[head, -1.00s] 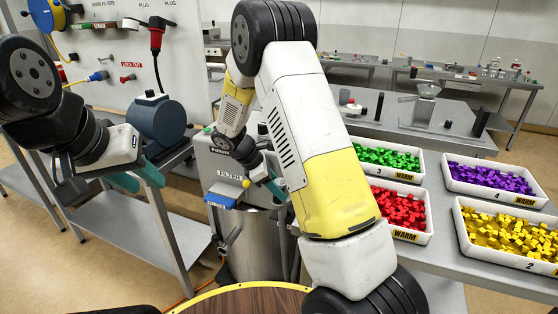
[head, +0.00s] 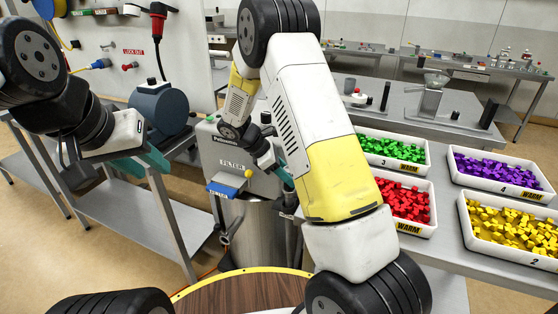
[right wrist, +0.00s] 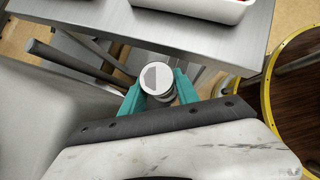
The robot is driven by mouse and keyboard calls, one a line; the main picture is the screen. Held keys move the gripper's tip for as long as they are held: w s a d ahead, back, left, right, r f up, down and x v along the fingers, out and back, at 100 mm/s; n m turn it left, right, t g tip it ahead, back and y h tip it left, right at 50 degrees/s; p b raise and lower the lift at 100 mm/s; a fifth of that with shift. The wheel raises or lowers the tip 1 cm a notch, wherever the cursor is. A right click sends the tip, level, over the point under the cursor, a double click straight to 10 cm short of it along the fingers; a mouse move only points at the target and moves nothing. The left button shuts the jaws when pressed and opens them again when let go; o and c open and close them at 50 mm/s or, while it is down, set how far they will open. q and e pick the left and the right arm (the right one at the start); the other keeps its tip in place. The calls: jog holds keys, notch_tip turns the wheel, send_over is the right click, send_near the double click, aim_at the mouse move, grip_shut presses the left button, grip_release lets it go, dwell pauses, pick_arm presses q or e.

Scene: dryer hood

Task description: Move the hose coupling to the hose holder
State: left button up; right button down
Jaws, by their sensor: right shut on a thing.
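The hose coupling appears to be the round grey-and-white piece (right wrist: 157,80) between my right gripper's teal fingertips in the right wrist view. My right gripper (right wrist: 158,92) is shut on it, and the coupling's end faces the camera. In the head view my right gripper (head: 284,178) is beside the grey filter unit, partly hidden by my own arm. My left gripper (head: 140,165) has its teal fingers apart and empty, in front of the blue-grey round housing. I cannot pick out the hose holder for sure.
The filter unit (head: 231,150) has a blue tray (head: 222,190) and a yellow knob. Trays of green (head: 392,150), red (head: 402,205), purple (head: 497,172) and yellow pieces (head: 510,232) stand on the right table. A round wooden top (head: 240,293) is in front.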

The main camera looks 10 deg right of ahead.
aim_at(284, 187)
jog(key=shift+f, duration=1.25)
jog(key=shift+f, duration=1.85)
dwell(0.3)
jog(key=c, duration=0.8)
grip_release()
jog(key=shift+c, duration=0.2)
jog(key=v, duration=0.8)
jog(key=shift+s, duration=0.1)
